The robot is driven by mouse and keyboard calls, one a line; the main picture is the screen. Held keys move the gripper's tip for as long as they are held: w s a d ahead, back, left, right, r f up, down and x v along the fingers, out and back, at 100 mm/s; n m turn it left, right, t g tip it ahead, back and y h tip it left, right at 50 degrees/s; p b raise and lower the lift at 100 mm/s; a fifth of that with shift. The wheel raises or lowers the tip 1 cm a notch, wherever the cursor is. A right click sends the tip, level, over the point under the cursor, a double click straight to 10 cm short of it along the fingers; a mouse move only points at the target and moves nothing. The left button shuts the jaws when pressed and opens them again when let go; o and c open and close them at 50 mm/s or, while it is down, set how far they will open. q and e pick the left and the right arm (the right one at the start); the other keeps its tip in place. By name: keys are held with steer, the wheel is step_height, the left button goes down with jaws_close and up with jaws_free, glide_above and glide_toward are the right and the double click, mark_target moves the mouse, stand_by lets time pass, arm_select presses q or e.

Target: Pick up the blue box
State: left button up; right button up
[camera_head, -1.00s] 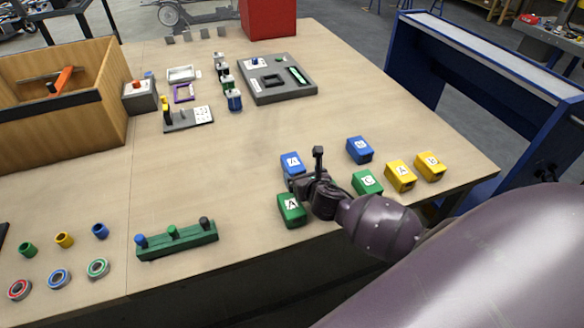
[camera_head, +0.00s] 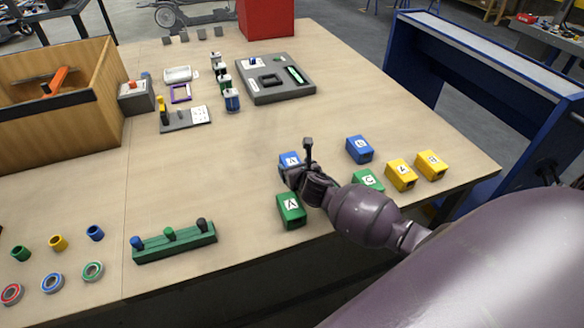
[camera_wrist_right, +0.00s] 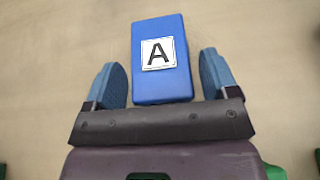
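A blue box marked A (camera_head: 290,160) stands on the table, partly hidden behind my right gripper in the head view. In the right wrist view the same blue box (camera_wrist_right: 160,85) lies between the two blue fingers of my right gripper (camera_wrist_right: 162,80). A gap shows on each side, so the gripper is open around it. In the head view my right gripper (camera_head: 297,176) is at the box's near side. A second blue box (camera_head: 360,149) stands farther right, apart from the gripper. My left gripper is not in view.
A green box marked A (camera_head: 291,211) stands close in front of my right gripper. Another green box (camera_head: 367,181) and two yellow boxes, one (camera_head: 400,175) beside the other (camera_head: 431,165), stand to the right. A green rack with pegs (camera_head: 174,242) is at the left front. The table middle is clear.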

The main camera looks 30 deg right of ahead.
steer(key=c, duration=1.2)
steer(key=shift+r, duration=0.15)
steer(key=shift+c, duration=0.8)
